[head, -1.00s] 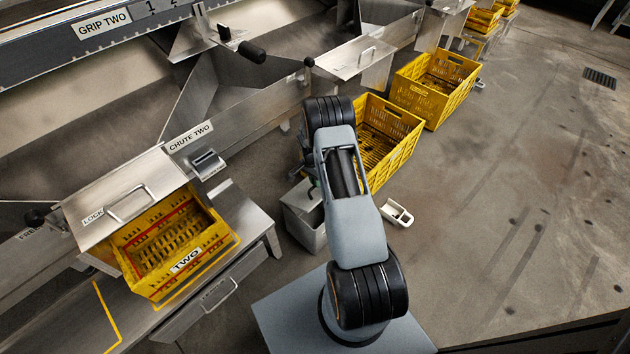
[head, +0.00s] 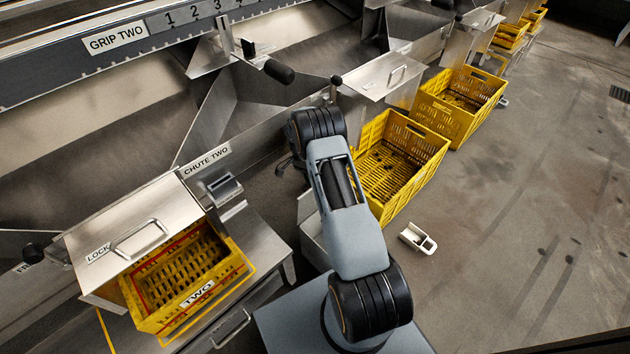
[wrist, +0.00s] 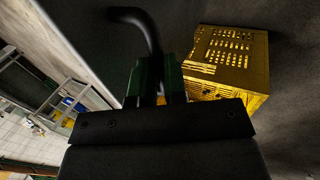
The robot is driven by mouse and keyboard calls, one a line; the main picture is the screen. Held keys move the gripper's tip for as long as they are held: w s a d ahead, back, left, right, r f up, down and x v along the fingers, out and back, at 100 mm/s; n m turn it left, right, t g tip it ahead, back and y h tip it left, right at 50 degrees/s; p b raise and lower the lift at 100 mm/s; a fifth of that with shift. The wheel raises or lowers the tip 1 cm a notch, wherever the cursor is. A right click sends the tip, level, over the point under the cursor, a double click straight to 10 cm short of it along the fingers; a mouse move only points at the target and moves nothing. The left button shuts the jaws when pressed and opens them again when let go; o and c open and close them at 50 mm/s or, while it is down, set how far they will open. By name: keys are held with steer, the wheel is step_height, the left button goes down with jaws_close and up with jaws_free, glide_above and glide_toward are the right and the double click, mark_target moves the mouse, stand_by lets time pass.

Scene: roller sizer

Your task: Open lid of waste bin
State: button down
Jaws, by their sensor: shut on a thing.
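The grey metal waste bin (head: 314,242) stands on the floor just left of my arm in the head view, partly hidden by it. A light grey panel (head: 306,206) rises at its top; I cannot tell for sure whether this is the lid or how far it is raised. In the wrist view, my gripper (wrist: 157,78) has its green fingers closed on a black bent handle (wrist: 140,18). In the head view the fingers are mostly hidden behind my wrist, with a dark piece showing at its left.
Yellow crates (head: 400,160) stand right of my arm, and one also shows in the wrist view (wrist: 228,62). A white scoop-like item (head: 418,239) lies on the floor. Another yellow crate (head: 190,280) sits at the left under a metal cover (head: 130,235). Floor at right is open.

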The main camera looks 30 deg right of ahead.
steer(key=shift+w+a+f, duration=0.2)
steer(key=shift+w+f, duration=0.05)
steer(key=shift+f, duration=0.25)
steer(key=c, duration=1.4)
jaws_free()
steer(key=shift+o, duration=1.2)
steer(key=shift+w+r, duration=0.15)
steer(key=p+v, duration=0.2)
steer(key=v, duration=1)
steer(key=shift+d, duration=0.1)
